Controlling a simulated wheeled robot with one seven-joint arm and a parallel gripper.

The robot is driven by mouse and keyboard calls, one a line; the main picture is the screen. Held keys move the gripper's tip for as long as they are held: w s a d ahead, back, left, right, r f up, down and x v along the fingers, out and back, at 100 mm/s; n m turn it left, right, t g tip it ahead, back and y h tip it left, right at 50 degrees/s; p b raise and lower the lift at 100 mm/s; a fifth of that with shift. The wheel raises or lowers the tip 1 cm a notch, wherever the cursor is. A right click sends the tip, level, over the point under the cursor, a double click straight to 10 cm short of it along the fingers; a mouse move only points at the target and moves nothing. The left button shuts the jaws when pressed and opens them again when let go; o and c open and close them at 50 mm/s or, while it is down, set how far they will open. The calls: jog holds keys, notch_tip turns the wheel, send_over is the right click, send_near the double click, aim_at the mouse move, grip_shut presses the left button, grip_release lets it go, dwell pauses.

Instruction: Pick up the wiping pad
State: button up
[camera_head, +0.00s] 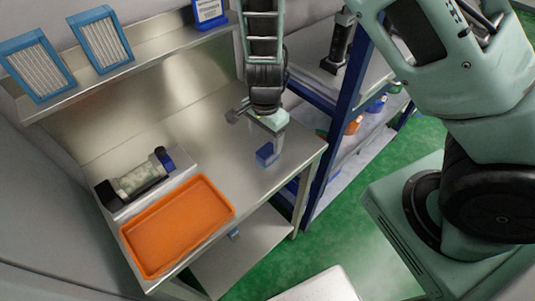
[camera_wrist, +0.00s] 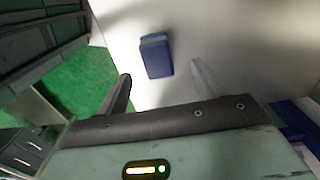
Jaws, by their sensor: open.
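The wiping pad appears to be the small blue block (camera_head: 267,154) on the metal worktop, near its right edge. In the wrist view the blue pad (camera_wrist: 156,57) lies flat, with a lighter blue layer along its far side. My gripper (camera_head: 258,122) is above the worktop, just behind the pad in the head view. In the wrist view my gripper (camera_wrist: 160,82) has its two fingers spread wide with nothing between them. The pad is beyond the fingertips, roughly centred between them, and apart from them.
An orange tray (camera_head: 178,226) and a roller device (camera_head: 139,181) occupy the worktop's left side. A shelf (camera_head: 150,72) above holds blue-framed panels (camera_head: 101,40). A blue-framed rack (camera_head: 335,110) stands to the right. The worktop around the pad is clear.

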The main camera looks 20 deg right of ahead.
aim_at(267, 150)
jog(key=shift+s+d+f, duration=0.1)
jog(key=shift+f, duration=1.6)
jog(key=shift+s+d+f, duration=0.1)
jog(key=shift+f, duration=1.6)
jog(key=c, duration=1.1)
